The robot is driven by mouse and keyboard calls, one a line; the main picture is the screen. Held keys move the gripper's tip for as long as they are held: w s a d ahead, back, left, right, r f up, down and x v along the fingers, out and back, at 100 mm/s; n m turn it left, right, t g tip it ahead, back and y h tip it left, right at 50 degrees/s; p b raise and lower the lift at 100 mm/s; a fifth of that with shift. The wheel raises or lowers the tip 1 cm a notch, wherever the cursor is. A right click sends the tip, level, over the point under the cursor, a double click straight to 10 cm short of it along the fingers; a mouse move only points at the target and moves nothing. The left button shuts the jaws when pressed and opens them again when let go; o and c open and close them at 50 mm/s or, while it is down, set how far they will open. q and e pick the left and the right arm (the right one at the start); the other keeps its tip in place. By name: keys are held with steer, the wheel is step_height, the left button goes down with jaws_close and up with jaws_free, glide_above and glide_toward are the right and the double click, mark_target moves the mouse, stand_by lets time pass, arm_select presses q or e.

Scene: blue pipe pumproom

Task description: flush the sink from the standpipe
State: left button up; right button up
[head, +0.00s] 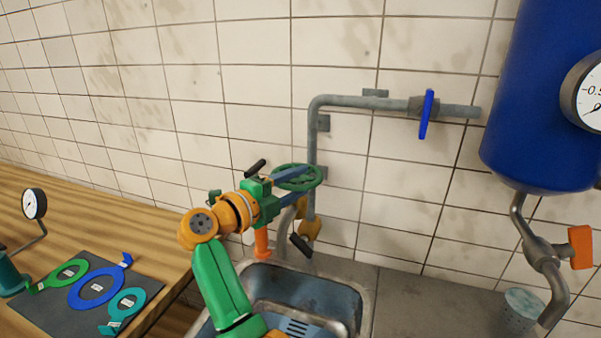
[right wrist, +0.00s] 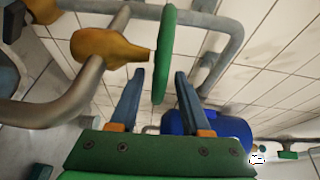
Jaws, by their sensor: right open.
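The standpipe (head: 313,140) is a grey pipe on the tiled wall, with a green handwheel (head: 308,184) low on it. A yellow-orange valve body (head: 311,231) and a curved spout sit below the wheel, over the metal sink (head: 345,274). My right gripper (head: 296,175) is at the wheel, open, with blue fingers. In the right wrist view the wheel's rim (right wrist: 166,50) appears edge-on between the two fingertips (right wrist: 160,77), with gaps on both sides. My right arm hides part of the sink. I cannot tell whether water runs. My left gripper is not in view.
A blue lever (head: 427,114) is on the upper pipe. A blue tank (head: 535,100) with a gauge and an orange-handled valve (head: 580,247) stands right. A wooden bench (head: 90,220) at left holds a dark mat with several coloured ring tags. A perforated cup (head: 522,310) is at lower right.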

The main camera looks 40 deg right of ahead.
steer(key=shift+w+d+f, duration=0.1)
steer(key=shift+d+f, duration=0.1)
steer(key=shift+d, duration=0.65)
steer(key=shift+a, duration=0.25)
jaws_close()
steer(key=t, duration=0.1)
steer(key=n+t+p, duration=0.2)
steer(key=shift+d+r+y, duration=0.1)
steer(key=shift+d+y, duration=0.15)
steer(key=shift+y, duration=0.05)
jaws_free()
